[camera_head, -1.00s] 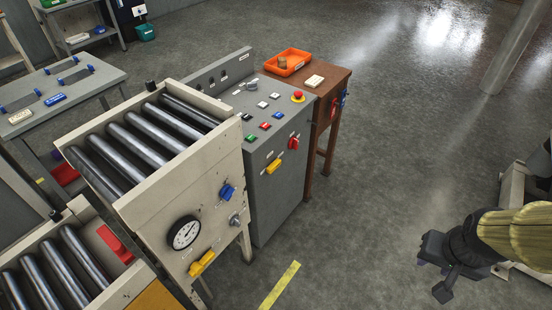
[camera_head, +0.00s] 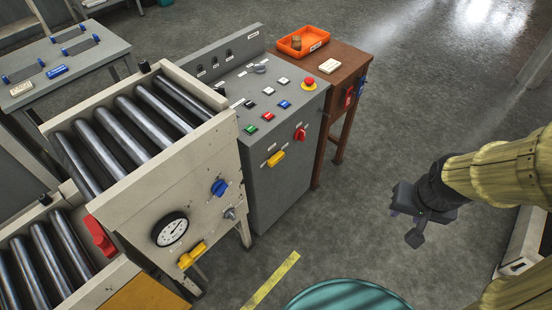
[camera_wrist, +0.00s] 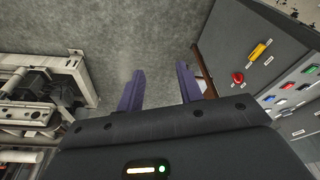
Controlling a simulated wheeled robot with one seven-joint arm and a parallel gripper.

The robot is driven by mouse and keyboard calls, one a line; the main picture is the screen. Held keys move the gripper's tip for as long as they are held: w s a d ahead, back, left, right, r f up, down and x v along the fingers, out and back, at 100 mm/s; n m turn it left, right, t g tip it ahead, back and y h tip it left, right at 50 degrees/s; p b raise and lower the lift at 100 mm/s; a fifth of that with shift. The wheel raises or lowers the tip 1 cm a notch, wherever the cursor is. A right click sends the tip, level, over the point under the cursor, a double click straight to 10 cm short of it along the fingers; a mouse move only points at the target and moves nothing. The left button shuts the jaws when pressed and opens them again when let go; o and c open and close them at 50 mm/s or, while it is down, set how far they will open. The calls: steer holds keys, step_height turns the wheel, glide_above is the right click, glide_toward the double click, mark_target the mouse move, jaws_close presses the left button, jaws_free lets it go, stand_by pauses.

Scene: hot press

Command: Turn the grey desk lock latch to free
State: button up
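The grey desk (camera_head: 282,190) stands right of the cream roller press. Its front has a yellow latch-like handle (camera_head: 276,158) and a red knob (camera_head: 300,134). A grey knob (camera_head: 260,69) sits on its sloped top. I cannot tell which fitting is the lock latch, and the labels are too small to read. In the wrist view the yellow handle (camera_wrist: 257,50) and red knob (camera_wrist: 238,78) show at the right. My gripper (camera_head: 408,214) is in the air well right of the desk; its fingers (camera_wrist: 160,85) are apart with nothing between them.
The cream press (camera_head: 200,190) carries a gauge (camera_head: 170,229), a blue knob (camera_head: 219,187) and another yellow handle (camera_head: 192,254). A brown table (camera_head: 345,62) with an orange tray (camera_head: 303,41) stands behind the desk. Open floor lies between desk and gripper.

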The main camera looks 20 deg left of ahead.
steer(key=shift+o, duration=0.2)
steer(key=shift+s, duration=0.15)
steer(key=o, duration=0.4)
steer(key=shift+f, duration=0.1)
steer(key=o, duration=0.8)
steer(key=shift+n+t, duration=0.6)
steer(key=shift+t, duration=0.2)
steer(key=w+f+b, duration=0.4)
steer(key=w, duration=0.1)
steer(key=shift+w+f, duration=0.25)
steer(key=shift+f, duration=0.1)
steer(key=shift+o, duration=0.2)
steer(key=w+a+f+n+t+y+b, duration=0.2)
steer(key=w+a+f+n+b, duration=0.15)
steer(key=w+f+b, duration=0.35)
steer(key=w+a+f+n+t+y+b, duration=0.1)
steer(key=w+a+f+n+t+b, duration=0.1)
steer(key=w+a+f+b, duration=0.35)
steer(key=w+a+f+n+y+b, duration=0.2)
steer(key=a+f+y+b, duration=0.4)
steer(key=f, duration=0.3)
steer(key=w+a+f+n+g+y+b, duration=0.1)
steer(key=w+a+f+n+y+b, duration=0.2)
steer(key=a+f+n+y+b, duration=0.2)
steer(key=a+f+y+b, duration=0.2)
steer(key=a+f, duration=0.1)
steer(key=shift+a+f+y, duration=0.15)
steer(key=shift+f+y, duration=0.15)
steer(key=shift+f, duration=0.1)
steer(key=shift+a, duration=0.15)
